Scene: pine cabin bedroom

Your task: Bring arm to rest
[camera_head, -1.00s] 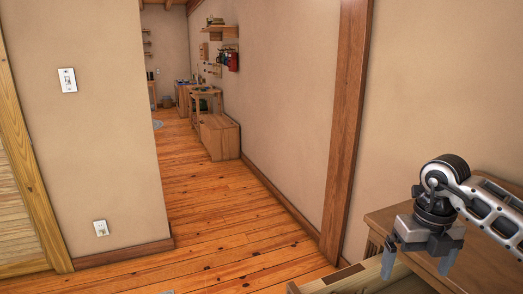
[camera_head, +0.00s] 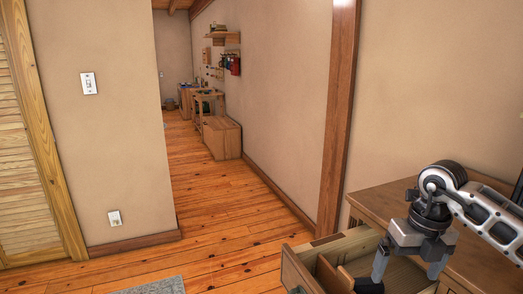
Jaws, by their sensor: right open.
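My right gripper (camera_head: 409,268) is at the lower right, on an arm that comes in from the right edge. Its two fingers point down and stand apart, with nothing seen between them. It is above an open wooden drawer (camera_head: 297,272) of a wooden dresser (camera_head: 385,196). Inside the drawer a brown wooden piece and a dark item (camera_head: 368,286) show near the left finger; I cannot tell what the dark item is. My left gripper is not in view.
A wooden post (camera_head: 340,110) and beige wall stand behind the dresser. A plank-floored passage (camera_head: 210,200) leads back to a wooden cabinet (camera_head: 222,138) and shelves. A grey rug (camera_head: 155,286) lies at the bottom. A louvered door (camera_head: 25,150) is at the left.

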